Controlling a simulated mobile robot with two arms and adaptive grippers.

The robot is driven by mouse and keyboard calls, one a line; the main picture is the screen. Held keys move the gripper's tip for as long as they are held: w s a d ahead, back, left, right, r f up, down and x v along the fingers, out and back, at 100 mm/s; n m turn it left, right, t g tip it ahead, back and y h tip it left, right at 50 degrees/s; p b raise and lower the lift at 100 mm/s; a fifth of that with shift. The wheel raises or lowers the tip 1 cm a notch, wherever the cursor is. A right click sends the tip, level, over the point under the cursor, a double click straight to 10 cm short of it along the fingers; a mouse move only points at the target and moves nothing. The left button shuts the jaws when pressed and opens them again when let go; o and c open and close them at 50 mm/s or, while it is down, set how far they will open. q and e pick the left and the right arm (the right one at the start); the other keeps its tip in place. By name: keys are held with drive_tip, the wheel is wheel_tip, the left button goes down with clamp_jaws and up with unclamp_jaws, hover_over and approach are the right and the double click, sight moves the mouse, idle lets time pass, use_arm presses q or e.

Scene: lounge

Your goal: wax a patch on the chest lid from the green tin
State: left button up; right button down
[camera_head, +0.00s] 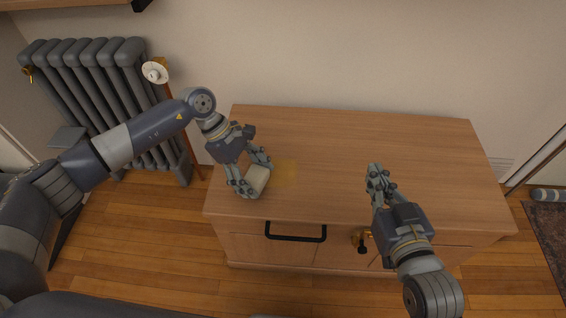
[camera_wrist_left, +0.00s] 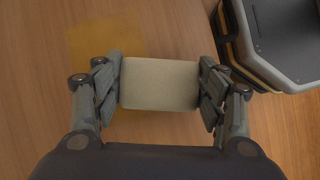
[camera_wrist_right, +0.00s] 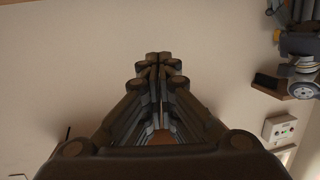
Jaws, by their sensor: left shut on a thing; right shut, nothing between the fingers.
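My left gripper (camera_head: 255,176) is shut on a cream block-shaped pad (camera_head: 258,181), low over the left part of the wooden chest lid (camera_head: 335,150). The pad also shows between both fingers in the left wrist view (camera_wrist_left: 160,84). A yellowish waxy patch (camera_head: 285,173) lies on the lid just right of the pad, and it shows behind the pad in the left wrist view (camera_wrist_left: 105,38). Whether the pad touches the lid is unclear. My right gripper (camera_head: 375,168) is shut and empty above the lid's front right area. I see no green tin in any view.
A grey radiator (camera_head: 85,70) and a lamp with a pale head (camera_head: 156,70) stand to the left. The lid's back and right are clear. A rug (camera_head: 548,235) lies at far right.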

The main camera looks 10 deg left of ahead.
sight(262, 179)
use_arm(q)
drive_tip(key=shift+r+p, duration=0.45)
drive_tip(key=shift+r, duration=0.5)
drive_tip(key=shift+r+p, duration=0.45)
drive_tip(key=shift+r, duration=0.3)
drive_tip(key=shift+r+p, duration=0.4)
drive_tip(key=shift+r, duration=0.4)
drive_tip(key=shift+r+p, duration=0.4)
drive_tip(key=shift+r, duration=0.35)
use_arm(e)
drive_tip(key=s+d+f+g+h, duration=0.2)
drive_tip(key=s+d+f+g, duration=0.2)
drive_tip(key=s+f+g, duration=0.5)
drive_tip(key=shift+s+f+m+h, duration=0.3)
drive_tip(key=shift+s+f+h, duration=0.1)
drive_tip(key=shift+s+f, duration=1.4)
drive_tip(key=shift+s+r, duration=0.1)
drive_tip(key=shift+r, duration=0.15)
